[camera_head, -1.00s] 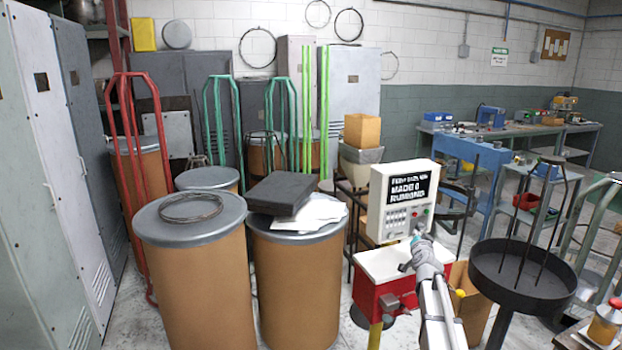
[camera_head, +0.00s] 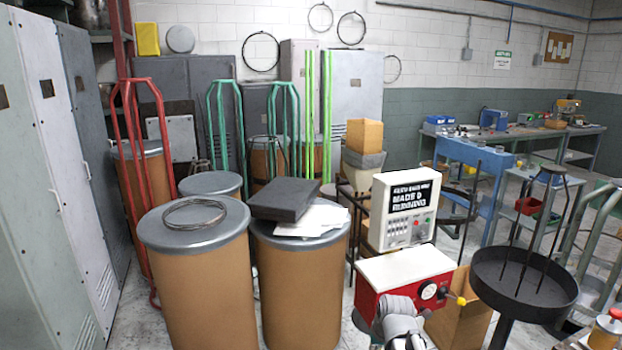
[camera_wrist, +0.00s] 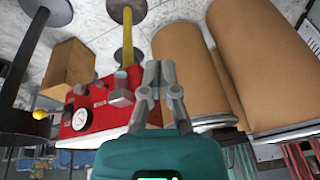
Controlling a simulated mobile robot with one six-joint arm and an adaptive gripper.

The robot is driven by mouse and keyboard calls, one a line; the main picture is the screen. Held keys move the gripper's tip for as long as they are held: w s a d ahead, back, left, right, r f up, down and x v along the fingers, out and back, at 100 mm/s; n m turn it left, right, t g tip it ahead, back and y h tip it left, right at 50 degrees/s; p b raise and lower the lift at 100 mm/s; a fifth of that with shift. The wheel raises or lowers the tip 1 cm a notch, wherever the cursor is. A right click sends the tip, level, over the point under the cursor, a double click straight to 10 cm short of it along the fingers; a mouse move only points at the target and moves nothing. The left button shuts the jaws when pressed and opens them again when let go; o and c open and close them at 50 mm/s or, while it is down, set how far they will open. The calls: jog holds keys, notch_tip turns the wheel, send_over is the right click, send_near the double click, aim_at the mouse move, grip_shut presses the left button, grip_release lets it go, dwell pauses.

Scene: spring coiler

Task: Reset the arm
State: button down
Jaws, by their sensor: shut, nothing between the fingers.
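My arm (camera_head: 402,325) shows at the bottom of the head view, low in front of the red machine with a white top (camera_head: 405,268). My gripper (camera_wrist: 152,68) shows in the wrist view with its fingertips together and nothing between them. In that view it is in front of the red machine (camera_wrist: 100,105) and the brown drums (camera_wrist: 188,65), apparently clear of both. The control box with a screen (camera_head: 405,210) stands behind the white top. Its screen shows white text that I cannot fully read.
Brown drums (camera_head: 205,290) with grey lids stand at the left, one holding a wire coil (camera_head: 194,212). A black block (camera_head: 284,199) and papers lie on another. A black round tray with rods (camera_head: 525,285) stands at the right. An open cardboard box (camera_head: 462,315) is beside the machine.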

jog(key=s+g+h, duration=0.1)
jog(key=s+g, duration=0.2)
jog(key=s, duration=0.6)
jog(key=shift+w, duration=0.1)
dwell(0.8)
